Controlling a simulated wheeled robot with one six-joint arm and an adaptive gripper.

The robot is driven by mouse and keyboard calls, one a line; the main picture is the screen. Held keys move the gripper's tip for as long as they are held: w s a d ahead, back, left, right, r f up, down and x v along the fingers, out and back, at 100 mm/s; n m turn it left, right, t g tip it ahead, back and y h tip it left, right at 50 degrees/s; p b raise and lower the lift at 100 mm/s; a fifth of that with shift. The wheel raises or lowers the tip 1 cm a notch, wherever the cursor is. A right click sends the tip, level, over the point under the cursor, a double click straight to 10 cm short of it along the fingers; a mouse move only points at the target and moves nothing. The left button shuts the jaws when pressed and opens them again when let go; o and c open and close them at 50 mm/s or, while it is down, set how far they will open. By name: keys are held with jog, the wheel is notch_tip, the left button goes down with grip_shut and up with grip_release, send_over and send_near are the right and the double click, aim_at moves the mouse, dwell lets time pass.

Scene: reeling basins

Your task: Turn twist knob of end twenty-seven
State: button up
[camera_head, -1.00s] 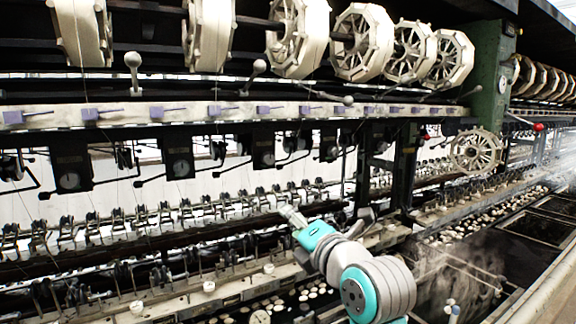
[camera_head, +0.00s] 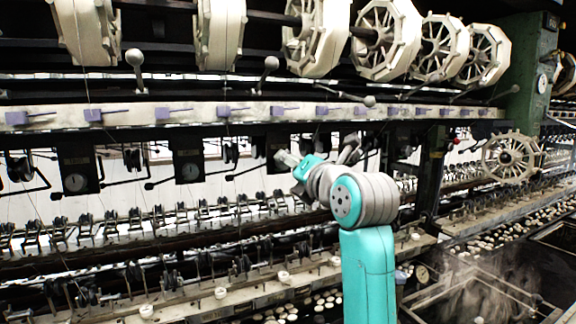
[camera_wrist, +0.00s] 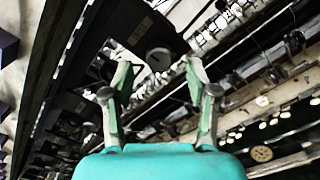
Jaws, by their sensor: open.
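My gripper (camera_head: 288,158) is raised in front of the machine, below the cream rail and near the row of hanging dark boxes. In the wrist view its two fingers (camera_wrist: 158,76) stand wide apart with nothing between their tips. Beyond them is a dark box with a round grey face (camera_wrist: 158,58), apart from the fingers. Similar dark boxes (camera_head: 72,163) with round faces hang to the left in the head view. Small purple levers (camera_head: 163,113) line the rail above. I read no end number, so I cannot tell which part is the knob of end twenty-seven.
Large cream reels (camera_head: 385,40) turn or rest along the top; ball-ended levers (camera_head: 135,58) stand below them. Rows of small metal guides (camera_head: 140,218) run under the boxes. A green column (camera_head: 522,75) stands at right. Steaming basins (camera_head: 480,290) lie low at right.

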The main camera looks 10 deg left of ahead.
jog(key=shift+x, duration=1.4)
grip_shut()
